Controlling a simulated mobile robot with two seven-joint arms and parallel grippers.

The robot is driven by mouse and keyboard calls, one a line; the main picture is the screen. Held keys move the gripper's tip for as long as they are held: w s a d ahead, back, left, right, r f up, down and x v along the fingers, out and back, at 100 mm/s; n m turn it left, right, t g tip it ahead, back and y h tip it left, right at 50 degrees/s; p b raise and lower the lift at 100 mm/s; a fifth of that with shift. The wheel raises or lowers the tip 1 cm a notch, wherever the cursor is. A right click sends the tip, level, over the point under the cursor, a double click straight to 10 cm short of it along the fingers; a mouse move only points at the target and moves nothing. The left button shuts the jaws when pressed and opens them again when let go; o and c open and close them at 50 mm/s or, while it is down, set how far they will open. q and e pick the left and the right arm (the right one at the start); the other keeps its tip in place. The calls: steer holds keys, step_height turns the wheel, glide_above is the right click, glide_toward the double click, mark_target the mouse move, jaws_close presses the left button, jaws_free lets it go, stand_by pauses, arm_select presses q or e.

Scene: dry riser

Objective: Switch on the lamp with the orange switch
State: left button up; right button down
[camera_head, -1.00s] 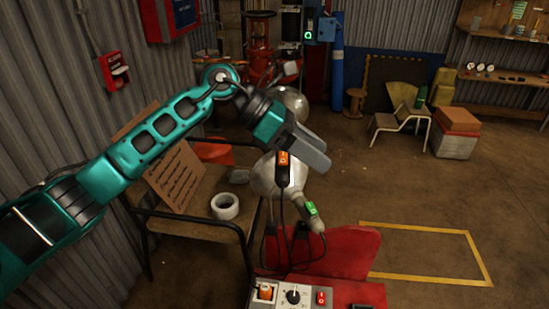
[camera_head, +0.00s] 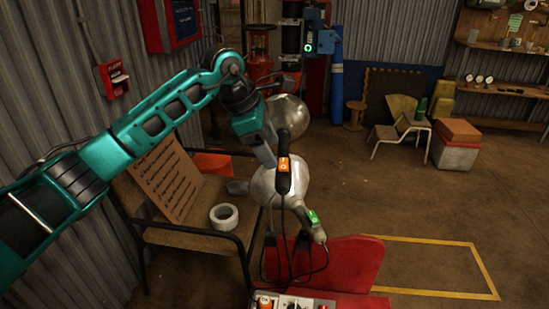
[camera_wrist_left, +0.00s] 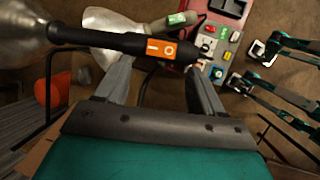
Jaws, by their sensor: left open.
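The lamp with the orange switch has a black handle and a silver bell-shaped reflector (camera_head: 288,115). Its orange rocker switch (camera_head: 284,165) is on the handle, which stands upright in the head view with a cord below. In the left wrist view the orange switch (camera_wrist_left: 162,50) faces me, and the handle crosses beyond my fingertips. My left gripper (camera_head: 269,157) is open, just left of the handle, with its fingers pointing down towards it. In the wrist view its fingers (camera_wrist_left: 160,65) are spread on either side of the switch; contact cannot be told. My right gripper is not in view.
A second lamp with a green switch (camera_head: 312,217) and silver reflector is close beside it. A control box (camera_head: 292,303) stands on a red surface (camera_head: 345,260). A bench at left holds a white tape roll (camera_head: 224,215) and a slotted board (camera_head: 165,177). Open floor lies right.

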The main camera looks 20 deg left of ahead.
mark_target(284, 164)
arm_select(q)
steer(key=shift+x, duration=1.65)
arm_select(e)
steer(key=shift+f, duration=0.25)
